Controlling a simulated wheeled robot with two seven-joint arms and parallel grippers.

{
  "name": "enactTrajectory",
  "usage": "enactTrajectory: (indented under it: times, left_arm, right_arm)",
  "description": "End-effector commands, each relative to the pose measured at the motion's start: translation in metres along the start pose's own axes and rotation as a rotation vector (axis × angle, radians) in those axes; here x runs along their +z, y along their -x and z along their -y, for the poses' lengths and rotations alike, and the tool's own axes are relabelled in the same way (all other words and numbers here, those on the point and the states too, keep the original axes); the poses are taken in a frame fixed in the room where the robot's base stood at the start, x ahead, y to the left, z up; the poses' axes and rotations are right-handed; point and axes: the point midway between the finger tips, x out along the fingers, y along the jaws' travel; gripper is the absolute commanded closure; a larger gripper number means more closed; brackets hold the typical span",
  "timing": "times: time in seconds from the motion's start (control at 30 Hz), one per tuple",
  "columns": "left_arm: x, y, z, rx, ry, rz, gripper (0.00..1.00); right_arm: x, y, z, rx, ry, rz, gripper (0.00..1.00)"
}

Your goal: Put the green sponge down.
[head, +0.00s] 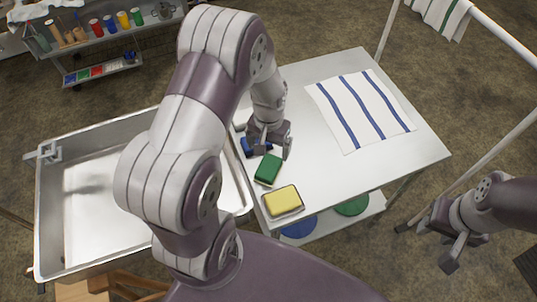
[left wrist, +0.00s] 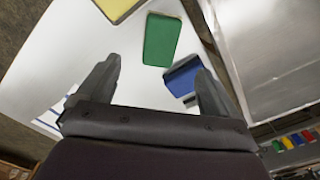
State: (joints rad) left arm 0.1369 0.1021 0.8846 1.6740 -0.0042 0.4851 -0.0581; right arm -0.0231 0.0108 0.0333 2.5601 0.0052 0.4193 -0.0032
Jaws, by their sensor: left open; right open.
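The green sponge (head: 268,170) lies flat on the pale table near its left edge, between a yellow sponge and a blue one. It also shows in the left wrist view (left wrist: 162,40), beyond my fingertips. My left gripper (head: 270,150) is open and empty, just behind the green sponge in the head view, close to the blue sponge (head: 256,146). The left wrist view shows the blue sponge (left wrist: 183,78) partly hidden by one finger. My right gripper (head: 428,247) is open and empty, off the table at the lower right.
The yellow sponge (head: 283,201) sits on the table's near corner. A striped towel (head: 360,108) lies on the right part of the table (head: 410,160). A metal basin (head: 60,215) stands at the left. The middle of the table is clear.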

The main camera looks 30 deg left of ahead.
Motion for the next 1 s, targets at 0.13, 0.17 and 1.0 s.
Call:
enactTrajectory:
  times: [0.13, 0.17, 1.0]
  left_arm:
    - [0.019, 0.054, -0.020, 0.000, -0.039, -0.049, 0.07]
    - [0.026, 0.065, -0.024, 0.001, -0.048, -0.060, 0.07]
    - [0.088, 0.110, -0.044, 0.009, -0.097, -0.122, 0.07]
  right_arm:
    - [0.000, 0.000, 0.000, 0.000, 0.000, 0.000, 0.57]
    - [0.000, 0.000, 0.000, 0.000, 0.000, 0.000, 0.57]
    - [0.000, 0.000, 0.000, 0.000, 0.000, 0.000, 0.57]
